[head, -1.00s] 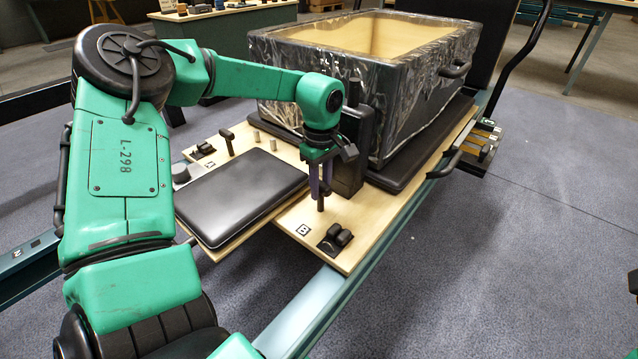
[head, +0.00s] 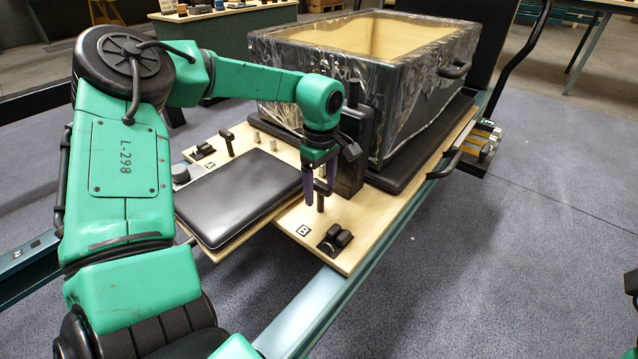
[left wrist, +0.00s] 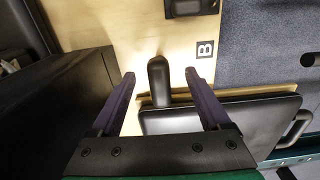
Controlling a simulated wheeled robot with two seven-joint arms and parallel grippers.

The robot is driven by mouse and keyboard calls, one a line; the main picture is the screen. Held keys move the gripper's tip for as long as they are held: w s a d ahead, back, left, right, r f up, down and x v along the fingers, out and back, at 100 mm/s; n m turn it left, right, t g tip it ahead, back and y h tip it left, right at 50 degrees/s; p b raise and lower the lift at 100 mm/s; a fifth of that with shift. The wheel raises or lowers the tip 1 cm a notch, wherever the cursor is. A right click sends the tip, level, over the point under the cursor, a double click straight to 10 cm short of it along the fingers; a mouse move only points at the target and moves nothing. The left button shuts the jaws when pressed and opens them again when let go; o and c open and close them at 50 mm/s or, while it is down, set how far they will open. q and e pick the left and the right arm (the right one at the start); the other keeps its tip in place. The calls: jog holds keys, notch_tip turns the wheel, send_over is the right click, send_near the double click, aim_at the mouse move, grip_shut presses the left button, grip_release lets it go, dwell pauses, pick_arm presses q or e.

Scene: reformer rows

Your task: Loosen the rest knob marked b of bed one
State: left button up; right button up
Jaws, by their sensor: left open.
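My left gripper (head: 319,190) is open, its two purple fingers pointing down over the board of the bed. A dark upright handle (head: 320,202), near the plate marked B (head: 303,230), stands between the fingers. In the left wrist view the handle (left wrist: 158,82) lies in the gap between the fingertips (left wrist: 160,76), with room on both sides and no contact that I can see. The B plate (left wrist: 205,49) shows beyond the fingers there.
A black padded rest (head: 240,195) lies left of the handle. A tall dark block (head: 351,155) stands close behind it. A large plastic-wrapped box (head: 410,105) fills the bed behind. The floor (head: 520,270) at right is clear.

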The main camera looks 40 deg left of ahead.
pick_arm(q)
notch_tip(320, 180, up, 7)
jog(key=p, duration=0.5)
jog(key=shift+r+p, duration=0.15)
jog(key=shift+p, duration=0.25)
